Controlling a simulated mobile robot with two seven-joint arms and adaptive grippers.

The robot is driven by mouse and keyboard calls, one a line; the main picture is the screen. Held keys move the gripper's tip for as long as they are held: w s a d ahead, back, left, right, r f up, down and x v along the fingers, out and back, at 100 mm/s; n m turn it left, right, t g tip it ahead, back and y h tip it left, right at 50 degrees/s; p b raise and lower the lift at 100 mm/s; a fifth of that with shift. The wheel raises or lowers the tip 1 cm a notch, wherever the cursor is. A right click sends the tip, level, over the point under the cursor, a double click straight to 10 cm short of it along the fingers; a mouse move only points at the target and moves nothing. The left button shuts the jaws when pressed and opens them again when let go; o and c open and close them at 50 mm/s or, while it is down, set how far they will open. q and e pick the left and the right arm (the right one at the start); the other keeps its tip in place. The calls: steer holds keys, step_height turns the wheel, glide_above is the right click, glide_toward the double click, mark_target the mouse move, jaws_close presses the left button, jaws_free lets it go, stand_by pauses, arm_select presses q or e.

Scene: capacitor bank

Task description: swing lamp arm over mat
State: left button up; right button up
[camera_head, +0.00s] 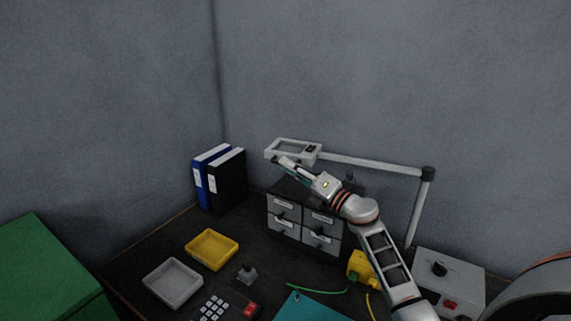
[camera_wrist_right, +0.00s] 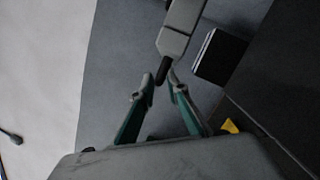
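The lamp has a pale rectangular head (camera_head: 311,158) with an opening, on a long thin lamp arm (camera_head: 372,164). That arm runs right to a dark joint on an upright post (camera_head: 418,215). The lamp head is above the drawer unit, away from the teal mat (camera_head: 312,308) at the bottom edge. My right gripper (camera_head: 280,163) is at the near left end of the lamp head. In the wrist view its green fingers (camera_wrist_right: 160,80) close in on a dark handle (camera_wrist_right: 162,70) below the lamp head (camera_wrist_right: 178,30). My left gripper is out of view.
A drawer unit (camera_head: 284,231) stands under my right arm. Blue and black binders (camera_head: 227,181) stand left of it. A yellow tray (camera_head: 212,250), a grey tray (camera_head: 173,283) and a keypad (camera_head: 214,308) lie in front. A grey box (camera_head: 456,277) is at right. Walls close off the back.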

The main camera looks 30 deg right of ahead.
steer(key=shift+x, duration=0.8)
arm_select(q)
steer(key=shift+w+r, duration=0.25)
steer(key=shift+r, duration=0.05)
arm_select(e)
jaws_close()
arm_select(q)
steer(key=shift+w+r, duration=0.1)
arm_select(e)
steer(key=shift+s, duration=0.1)
